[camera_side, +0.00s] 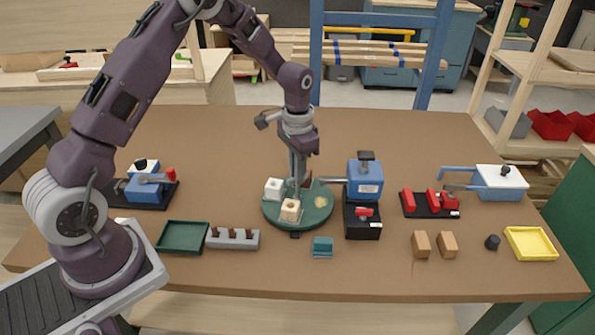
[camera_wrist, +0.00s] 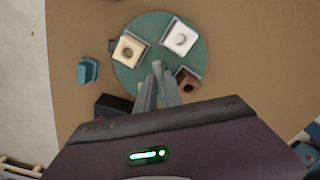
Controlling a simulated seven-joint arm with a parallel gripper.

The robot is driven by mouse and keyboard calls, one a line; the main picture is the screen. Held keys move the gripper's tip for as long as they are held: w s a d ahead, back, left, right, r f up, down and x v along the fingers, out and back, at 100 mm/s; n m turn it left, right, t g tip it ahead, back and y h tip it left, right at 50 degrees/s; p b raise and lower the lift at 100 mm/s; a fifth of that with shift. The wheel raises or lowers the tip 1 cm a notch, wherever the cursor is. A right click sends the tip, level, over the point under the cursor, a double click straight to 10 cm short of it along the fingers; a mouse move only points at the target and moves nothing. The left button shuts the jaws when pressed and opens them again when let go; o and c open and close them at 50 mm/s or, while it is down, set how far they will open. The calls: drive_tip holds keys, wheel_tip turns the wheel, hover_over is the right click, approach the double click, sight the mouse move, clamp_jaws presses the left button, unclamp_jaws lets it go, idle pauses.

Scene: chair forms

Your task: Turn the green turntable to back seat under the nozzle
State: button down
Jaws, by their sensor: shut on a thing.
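The green turntable (camera_side: 312,219) lies mid-table and also shows in the wrist view (camera_wrist: 150,22). It carries a white block (camera_side: 273,188), a tan block (camera_side: 290,211) and a brown block (camera_wrist: 187,80), all near its rim, with a pale spot (camera_side: 321,202) at right. A blue machine (camera_side: 366,180) stands at its right, and its grey nozzle arm (camera_side: 334,180) reaches left over the rim. My gripper (camera_side: 297,184) points down at the turntable's middle. Its fingers (camera_wrist: 159,75) are closed together there, on a central part that they hide.
A teal block (camera_side: 322,247) lies in front of the turntable. A grey rack (camera_side: 232,239) and a green tray (camera_side: 182,238) are at left. Tan blocks (camera_side: 421,244) and a yellow tray (camera_side: 531,244) are at right. The table behind the turntable is clear.

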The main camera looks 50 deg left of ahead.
drive_tip(key=shift+r+m, duration=0.1)
drive_tip(key=shift+m, duration=7.7)
drive_tip(key=c, duration=1.5)
unclamp_jaws()
